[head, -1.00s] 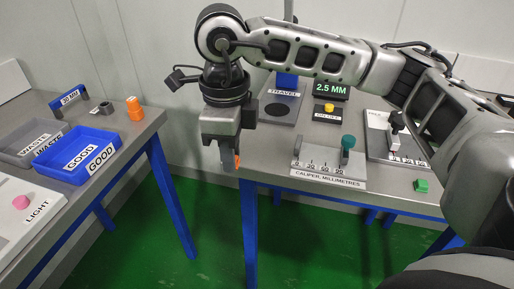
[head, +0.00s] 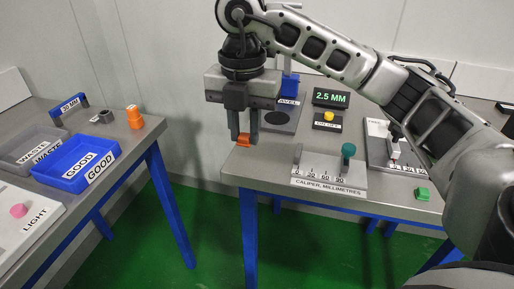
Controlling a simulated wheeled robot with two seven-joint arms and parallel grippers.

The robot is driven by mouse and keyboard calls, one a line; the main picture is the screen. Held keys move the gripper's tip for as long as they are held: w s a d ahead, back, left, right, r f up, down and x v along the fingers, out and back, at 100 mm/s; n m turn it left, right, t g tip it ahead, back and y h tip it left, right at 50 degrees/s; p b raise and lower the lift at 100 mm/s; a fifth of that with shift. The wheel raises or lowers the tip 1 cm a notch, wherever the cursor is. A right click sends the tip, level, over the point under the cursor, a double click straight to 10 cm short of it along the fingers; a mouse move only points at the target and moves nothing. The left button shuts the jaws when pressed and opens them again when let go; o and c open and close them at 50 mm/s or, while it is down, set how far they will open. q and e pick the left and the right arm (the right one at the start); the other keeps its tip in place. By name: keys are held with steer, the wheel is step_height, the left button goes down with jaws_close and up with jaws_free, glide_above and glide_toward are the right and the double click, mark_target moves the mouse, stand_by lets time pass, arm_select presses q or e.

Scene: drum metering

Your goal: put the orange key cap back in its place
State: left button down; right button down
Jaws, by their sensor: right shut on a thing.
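My right gripper (head: 244,133) points down with its fingers shut on the orange key cap (head: 244,142). Only the lower part of the cap shows between and below the fingertips. In the picture it lies over the front left corner of the right bench (head: 235,166), left of the caliper; I cannot tell whether it touches the bench top. No empty place for the cap can be made out clearly. My left gripper is not in view.
The caliper (head: 328,183) stands near the bench's front edge. Behind it are the travel stand (head: 280,116), a yellow button (head: 328,116) and a 2.5 MM display (head: 331,98). A green block (head: 422,194) lies right. The left bench holds blue (head: 78,180) and grey trays and another orange piece (head: 134,117).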

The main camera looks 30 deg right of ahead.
steer(key=w+d+f, duration=0.2)
steer(key=w+d, duration=0.1)
steer(key=d, duration=0.1)
glide_above(257, 157)
steer(key=f, duration=0.5)
steer(key=shift+s+a, duration=0.2)
steer(key=shift+w+d+f+p, duration=0.1)
steer(key=shift+f+p, duration=0.15)
steer(key=shift+f, duration=0.7)
steer(key=shift+w+d+f+p, duration=0.1)
steer(key=shift+f+p, duration=0.1)
steer(key=shift+f, duration=0.75)
steer(key=shift+f, duration=0.2)
steer(key=c, duration=1.2)
jaws_free()
steer(key=shift+c, duration=0.2)
steer(key=shift+r, duration=0.15)
